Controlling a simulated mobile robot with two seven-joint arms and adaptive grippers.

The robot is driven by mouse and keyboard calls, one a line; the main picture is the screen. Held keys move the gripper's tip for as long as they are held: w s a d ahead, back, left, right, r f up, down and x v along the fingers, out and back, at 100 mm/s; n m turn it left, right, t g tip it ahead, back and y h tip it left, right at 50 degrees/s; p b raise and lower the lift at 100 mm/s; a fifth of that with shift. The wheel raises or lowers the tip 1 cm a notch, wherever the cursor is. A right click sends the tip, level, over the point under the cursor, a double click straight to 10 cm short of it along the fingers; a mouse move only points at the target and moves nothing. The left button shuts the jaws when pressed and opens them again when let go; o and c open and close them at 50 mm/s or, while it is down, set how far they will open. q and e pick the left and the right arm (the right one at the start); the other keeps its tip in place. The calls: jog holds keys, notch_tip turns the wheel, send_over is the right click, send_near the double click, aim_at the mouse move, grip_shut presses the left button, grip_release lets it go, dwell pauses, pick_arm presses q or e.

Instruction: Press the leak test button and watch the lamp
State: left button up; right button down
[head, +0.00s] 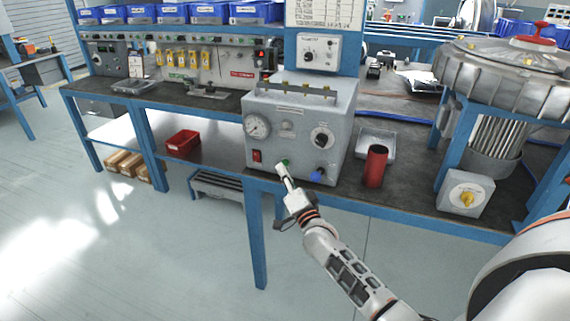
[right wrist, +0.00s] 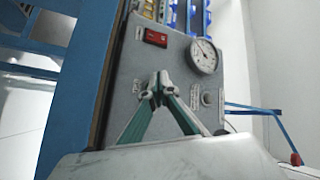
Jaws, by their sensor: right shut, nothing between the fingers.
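The grey test box (head: 348,128) stands on the bench, with a dial gauge (head: 257,126), a red rocker switch (head: 257,156) and a dark knob (head: 321,138) on its front. A small green button (head: 285,161) is low on that front. A small round fitting (head: 287,126), perhaps the lamp, looks grey and unlit. My right gripper (head: 281,167) is shut and empty, its tips at the green button; I cannot tell whether they touch. In the right wrist view the closed fingertips (right wrist: 158,82) are against or just before the panel (right wrist: 132,70) and hide the button. My left gripper is not in view.
A blue knob (head: 317,174) is just right of my fingertips. A red cylinder (head: 375,166) and a metal tray (head: 377,143) stand right of the box.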

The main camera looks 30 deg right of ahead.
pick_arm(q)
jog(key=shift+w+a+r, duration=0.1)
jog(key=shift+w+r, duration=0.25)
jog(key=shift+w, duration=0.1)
pick_arm(e)
jog(key=shift+w+d, duration=0.1)
jog(key=shift+d, duration=0.05)
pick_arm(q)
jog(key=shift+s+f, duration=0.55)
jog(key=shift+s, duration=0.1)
pick_arm(e)
jog(key=shift+w+d, duration=0.2)
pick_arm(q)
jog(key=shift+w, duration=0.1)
pick_arm(e)
jog(key=shift+w+d, duration=0.1)
jog(key=shift+d, duration=0.05)
